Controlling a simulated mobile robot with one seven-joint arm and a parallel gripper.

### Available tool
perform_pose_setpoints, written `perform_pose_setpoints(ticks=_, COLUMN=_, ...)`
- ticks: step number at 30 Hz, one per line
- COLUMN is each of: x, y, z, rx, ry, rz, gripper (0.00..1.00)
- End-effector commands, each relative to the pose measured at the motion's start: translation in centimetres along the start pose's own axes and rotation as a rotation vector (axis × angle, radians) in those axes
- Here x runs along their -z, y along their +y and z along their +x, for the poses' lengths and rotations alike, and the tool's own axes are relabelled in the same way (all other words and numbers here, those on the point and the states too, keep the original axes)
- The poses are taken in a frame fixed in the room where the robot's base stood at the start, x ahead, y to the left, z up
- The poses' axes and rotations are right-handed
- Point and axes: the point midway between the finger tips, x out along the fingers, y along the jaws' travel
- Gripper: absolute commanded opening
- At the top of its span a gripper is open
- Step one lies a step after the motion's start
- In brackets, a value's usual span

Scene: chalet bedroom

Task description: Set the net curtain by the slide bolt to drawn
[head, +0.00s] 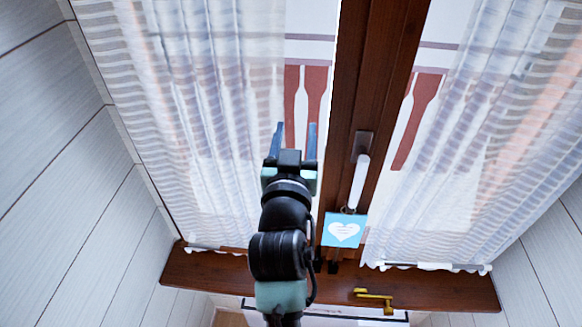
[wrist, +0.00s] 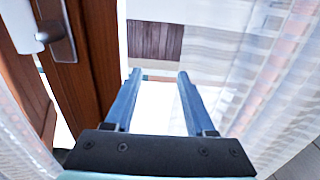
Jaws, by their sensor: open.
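Two white striped net curtains hang at the window, one on the left (head: 200,110) and one on the right (head: 480,130), with a bare strip of glass and frame between them. My gripper (head: 296,127) is open and empty, in front of the glass by the left curtain's inner edge. In the wrist view, my open gripper (wrist: 159,75) has bare glass between its fingers; a net curtain (wrist: 265,75) hangs to their right. I cannot tell whether a finger touches cloth.
A dark wooden window post (head: 375,70) stands just right of my gripper, with a white-levered handle (head: 358,182). A blue heart tag (head: 344,230) hangs below it. The wooden sill (head: 440,288) runs along the bottom. Pale panelled walls close both sides.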

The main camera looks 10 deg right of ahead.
Motion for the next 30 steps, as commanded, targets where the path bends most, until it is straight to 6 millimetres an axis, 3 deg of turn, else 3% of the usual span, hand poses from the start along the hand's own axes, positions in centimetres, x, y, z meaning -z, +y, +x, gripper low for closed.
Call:
perform_pose_setpoints(ticks=15, x=-0.3, y=0.0, z=-8.9, rx=0.001, ry=0.001, rz=0.000, gripper=0.55)
perform_pose_setpoints(ticks=21, x=-0.1, y=0.0, z=-10.4, rx=0.001, ry=0.001, rz=0.001, gripper=0.55)
perform_pose_setpoints(ticks=30, x=0.0, y=0.0, z=-10.6, rx=0.000, ry=0.001, rz=0.000, gripper=0.55)
